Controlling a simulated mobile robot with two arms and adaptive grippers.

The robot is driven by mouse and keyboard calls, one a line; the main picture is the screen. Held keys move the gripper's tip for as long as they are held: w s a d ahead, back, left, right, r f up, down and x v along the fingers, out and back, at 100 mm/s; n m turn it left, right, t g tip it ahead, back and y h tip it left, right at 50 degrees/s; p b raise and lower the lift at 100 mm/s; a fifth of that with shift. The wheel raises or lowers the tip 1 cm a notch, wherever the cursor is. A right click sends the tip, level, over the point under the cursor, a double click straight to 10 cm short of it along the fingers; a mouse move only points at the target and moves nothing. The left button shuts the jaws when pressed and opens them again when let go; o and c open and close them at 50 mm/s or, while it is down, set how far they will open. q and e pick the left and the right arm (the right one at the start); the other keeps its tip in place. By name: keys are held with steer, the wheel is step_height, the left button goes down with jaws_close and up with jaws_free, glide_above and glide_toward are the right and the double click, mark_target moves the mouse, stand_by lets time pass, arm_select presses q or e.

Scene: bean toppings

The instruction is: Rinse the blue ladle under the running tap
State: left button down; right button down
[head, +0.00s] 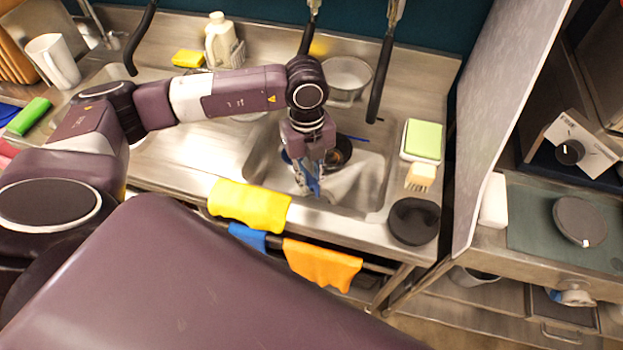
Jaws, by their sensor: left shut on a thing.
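My left gripper (308,182) reaches down into the right-hand metal sink basin (375,195). It is shut on a blue piece (314,187), which looks like the blue ladle; the fingers and wrist hide much of it. Another thin blue piece (352,138) shows just right of the wrist, and I cannot tell if it belongs to the same ladle. A dark round item (343,152) lies in the basin behind the gripper. A black tap spout (380,80) hangs above the basin's right part. A pale streak in the basin may be water or glare. My right gripper is out of view.
A metal bowl (347,75) stands behind the basin. A green sponge (424,138), a brush (420,178) and a black round item (414,221) are to the right. Yellow (250,204), blue (247,236) and orange (322,264) cloths hang in front. A grey panel (510,90) bounds the right.

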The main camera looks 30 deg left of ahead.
arm_select(q)
steer(key=w+a+f+b, duration=0.3)
steer(key=w+a+b, duration=0.3)
steer(key=w, duration=0.5)
steer(key=shift+w+a+f+b, duration=0.3)
steer(key=shift+a, duration=0.45)
steer(key=shift+d, duration=0.1)
steer(key=shift+w+d, duration=0.3)
steer(key=shift+d, duration=0.05)
steer(key=shift+s+a, duration=0.1)
steer(key=shift+a, duration=0.05)
